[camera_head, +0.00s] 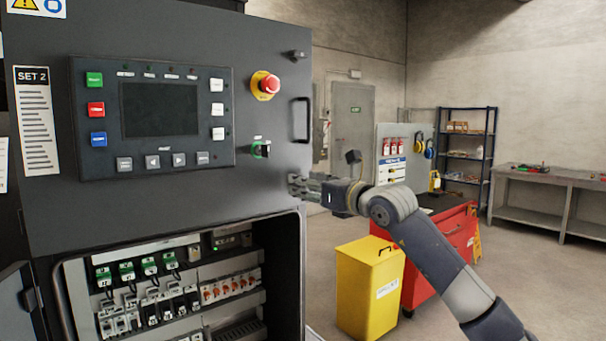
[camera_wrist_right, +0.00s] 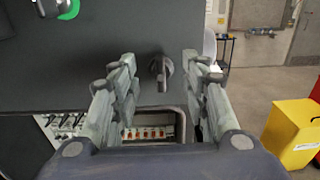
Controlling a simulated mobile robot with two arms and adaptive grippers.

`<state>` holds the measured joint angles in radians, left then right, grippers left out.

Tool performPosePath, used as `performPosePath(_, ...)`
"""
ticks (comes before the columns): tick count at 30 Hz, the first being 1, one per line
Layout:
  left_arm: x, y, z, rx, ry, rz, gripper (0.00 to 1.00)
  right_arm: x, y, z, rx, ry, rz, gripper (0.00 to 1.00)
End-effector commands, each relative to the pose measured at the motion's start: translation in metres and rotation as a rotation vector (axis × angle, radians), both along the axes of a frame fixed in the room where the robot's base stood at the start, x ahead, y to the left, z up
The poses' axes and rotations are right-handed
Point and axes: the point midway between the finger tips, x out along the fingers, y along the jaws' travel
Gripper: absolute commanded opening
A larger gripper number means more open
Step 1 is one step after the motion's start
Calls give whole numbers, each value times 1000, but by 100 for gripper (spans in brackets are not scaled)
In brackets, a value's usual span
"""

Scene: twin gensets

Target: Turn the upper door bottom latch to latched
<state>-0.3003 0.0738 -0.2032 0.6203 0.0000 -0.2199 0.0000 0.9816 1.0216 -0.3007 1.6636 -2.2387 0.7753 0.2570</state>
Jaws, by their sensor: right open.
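The upper door (camera_head: 260,190) is a dark grey panel marked SET 2, with a screen and buttons. It stands over the open lower bay. My right gripper (camera_head: 299,186) reaches the door's lower right corner from the right. The upper door bottom latch (camera_wrist_right: 161,73) shows in the right wrist view as a small grey knob with its bar pointing down. It sits between the two open fingers (camera_wrist_right: 160,62), with gaps on both sides. In the head view the gripper hides it. My left gripper is not in view.
Above on the door are another latch (camera_head: 297,55), a pull handle (camera_head: 301,120), a red emergency stop (camera_head: 266,85) and a green-based rotary switch (camera_head: 261,149). The lower bay (camera_head: 283,260) holds breakers. A yellow bin (camera_head: 365,295) and red cabinet (camera_head: 425,265) stand near my right arm.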

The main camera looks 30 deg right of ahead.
Motion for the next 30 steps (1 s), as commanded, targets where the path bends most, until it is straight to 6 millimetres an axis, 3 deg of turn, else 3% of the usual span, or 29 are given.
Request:
performPosePath(6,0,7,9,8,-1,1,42,16,2,0,-1,0,0,42)
performPosePath(14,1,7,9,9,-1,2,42,17,1,-1,-1,1,0,42)
performPosePath(20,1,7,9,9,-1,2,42,17,1,-1,-1,1,0,0)
performPosePath(30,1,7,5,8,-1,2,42,17,1,-2,24,2,0,0)
